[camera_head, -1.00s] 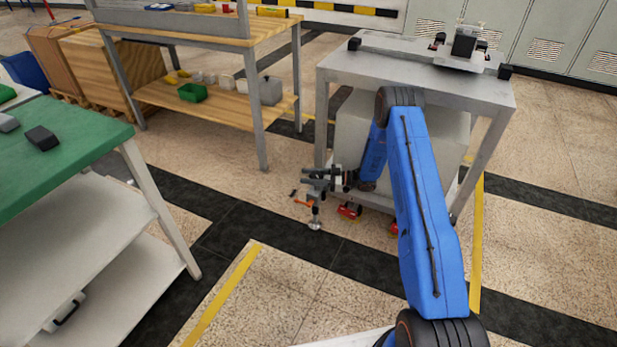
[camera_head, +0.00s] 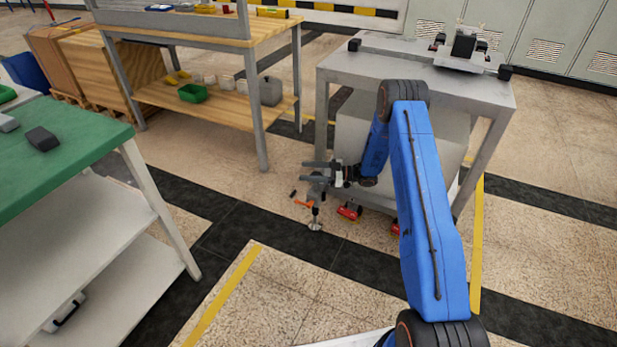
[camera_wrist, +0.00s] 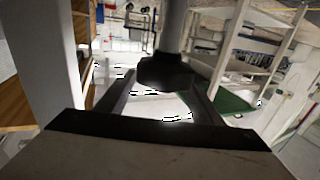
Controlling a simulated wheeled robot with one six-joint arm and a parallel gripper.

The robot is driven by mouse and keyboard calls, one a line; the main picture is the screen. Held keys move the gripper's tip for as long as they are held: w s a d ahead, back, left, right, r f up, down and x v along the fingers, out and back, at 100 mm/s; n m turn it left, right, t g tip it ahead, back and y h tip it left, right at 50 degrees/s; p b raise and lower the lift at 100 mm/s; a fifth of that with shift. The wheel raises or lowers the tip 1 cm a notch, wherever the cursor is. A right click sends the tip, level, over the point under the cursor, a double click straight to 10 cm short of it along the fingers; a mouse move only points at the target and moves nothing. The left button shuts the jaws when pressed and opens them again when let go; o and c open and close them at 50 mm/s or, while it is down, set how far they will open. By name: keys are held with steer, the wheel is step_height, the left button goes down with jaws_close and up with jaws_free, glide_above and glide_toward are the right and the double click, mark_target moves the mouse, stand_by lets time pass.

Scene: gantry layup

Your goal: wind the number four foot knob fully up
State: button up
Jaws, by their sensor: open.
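My gripper (camera_head: 318,172) is low beside the near left leg of the grey metal table. Its two fingers are apart. In the wrist view a dark knob (camera_wrist: 165,72) hangs on a grey post (camera_wrist: 172,25) and shows between the open fingers (camera_wrist: 160,98); I cannot tell whether either finger touches it. In the head view, a foot with a round pale pad (camera_head: 315,226) stands on the floor below the gripper, with an orange piece (camera_head: 303,204) beside its stem. The gripper partly hides the upper part of this foot. I cannot read any foot number.
The grey table (camera_head: 340,75) carries a black-and-silver device (camera_head: 465,45). Red parts (camera_head: 349,211) are at its base. A green-topped bench (camera_head: 80,150) stands at left, and a wooden workbench (camera_head: 200,115) behind. Floor between them is open.

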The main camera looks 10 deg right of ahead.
step_height(320, 180, up, 7)
steer(key=shift+f, duration=0.15)
stand_by(0.4)
